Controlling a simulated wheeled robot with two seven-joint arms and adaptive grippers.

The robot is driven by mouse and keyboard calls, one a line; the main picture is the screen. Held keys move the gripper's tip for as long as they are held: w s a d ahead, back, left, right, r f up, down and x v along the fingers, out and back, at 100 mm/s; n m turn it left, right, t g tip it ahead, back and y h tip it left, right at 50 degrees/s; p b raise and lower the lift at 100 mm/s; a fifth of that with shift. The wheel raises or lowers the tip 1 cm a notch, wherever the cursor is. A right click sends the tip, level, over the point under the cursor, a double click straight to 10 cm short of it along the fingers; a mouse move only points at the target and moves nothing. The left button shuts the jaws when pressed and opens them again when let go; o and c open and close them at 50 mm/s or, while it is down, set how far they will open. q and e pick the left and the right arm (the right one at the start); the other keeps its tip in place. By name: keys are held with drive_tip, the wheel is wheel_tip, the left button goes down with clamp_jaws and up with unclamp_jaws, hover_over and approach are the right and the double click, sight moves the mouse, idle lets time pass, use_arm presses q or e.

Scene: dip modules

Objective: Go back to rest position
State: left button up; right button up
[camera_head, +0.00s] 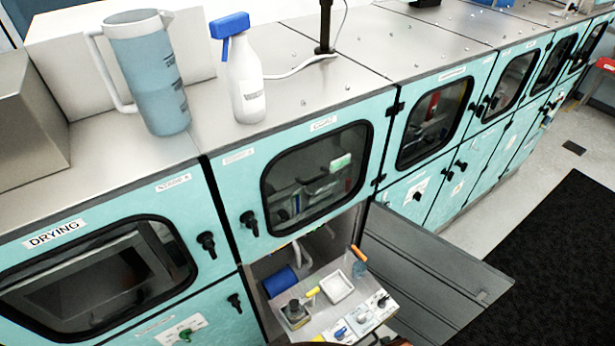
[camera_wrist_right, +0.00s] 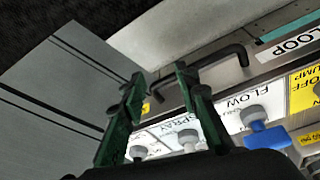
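My right gripper (camera_wrist_right: 158,85) shows in the right wrist view with two green fingers spread apart and nothing visible between them. A black bent handle (camera_wrist_right: 240,62) lies past the fingertips. I cannot tell whether the fingers touch anything. Neither gripper can be made out in the head view, and my left gripper is out of sight.
A teal cabinet row carries a steel counter with a blue-grey pitcher (camera_head: 150,80) and a spray bottle (camera_head: 244,80).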

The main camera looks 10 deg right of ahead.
use_arm(q)
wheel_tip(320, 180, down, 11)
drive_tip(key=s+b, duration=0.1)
drive_tip(key=b, duration=0.8)
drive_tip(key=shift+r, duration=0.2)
use_arm(e)
drive_tip(key=s+f, duration=0.7)
drive_tip(key=f, duration=0.4)
drive_tip(key=s+f+g, duration=0.1)
drive_tip(key=s+f, duration=0.6)
drive_tip(key=f, duration=0.5)
drive_tip(key=s+f, duration=0.8)
drive_tip(key=f, duration=0.4)
drive_tip(key=shift+a+f+n+g, duration=0.2)
drive_tip(key=shift+a+n+g, duration=0.05)
drive_tip(key=shift+n+g, duration=0.15)
drive_tip(key=shift+s, duration=0.1)
